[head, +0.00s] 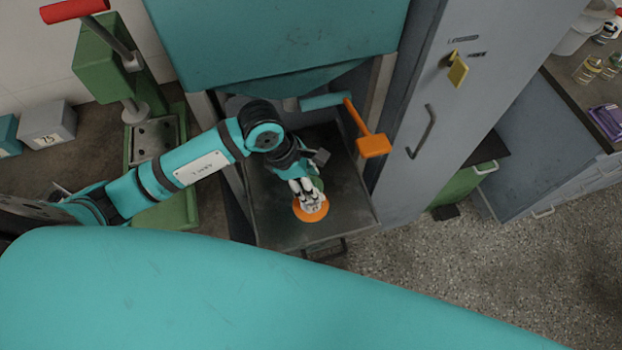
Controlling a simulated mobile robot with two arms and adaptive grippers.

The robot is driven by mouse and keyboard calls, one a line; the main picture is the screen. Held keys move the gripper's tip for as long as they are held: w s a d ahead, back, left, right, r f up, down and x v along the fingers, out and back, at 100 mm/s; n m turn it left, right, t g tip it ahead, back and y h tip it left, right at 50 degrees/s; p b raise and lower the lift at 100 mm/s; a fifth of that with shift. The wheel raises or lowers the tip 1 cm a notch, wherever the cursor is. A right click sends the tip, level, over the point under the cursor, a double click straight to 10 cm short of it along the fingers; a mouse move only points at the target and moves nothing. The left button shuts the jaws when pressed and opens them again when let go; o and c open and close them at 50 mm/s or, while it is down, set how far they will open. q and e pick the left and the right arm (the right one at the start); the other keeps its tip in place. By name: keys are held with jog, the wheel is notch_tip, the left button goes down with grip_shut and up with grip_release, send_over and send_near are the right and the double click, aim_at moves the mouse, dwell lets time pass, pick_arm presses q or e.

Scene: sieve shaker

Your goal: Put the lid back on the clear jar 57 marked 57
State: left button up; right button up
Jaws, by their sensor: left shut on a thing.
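My left gripper (307,192) reaches down over a dark metal shelf (277,222) in the middle of the head view. It is shut on an orange round lid (311,214), which shows beneath the fingertips. A bit of green shows just behind the fingers; I cannot tell what it belongs to. Whether a jar stands under the lid is hidden from this angle. No marking 57 can be read. Two small clear jars (588,69) with yellowish parts stand on the counter at the far right. My right gripper is not in view.
A teal hopper (275,40) overhangs the shelf from behind. An orange-ended lever (372,145) juts out at its right, near a grey cabinet (440,90). Speckled floor (470,265) is open at right.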

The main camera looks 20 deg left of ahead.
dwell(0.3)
pick_arm(q)
jog(key=o, duration=1.4)
jog(key=shift+c, duration=0.2)
jog(key=shift+r, duration=0.1)
jog(key=shift+r+p, duration=2.15)
jog(key=shift+r, duration=1.2)
grip_shut()
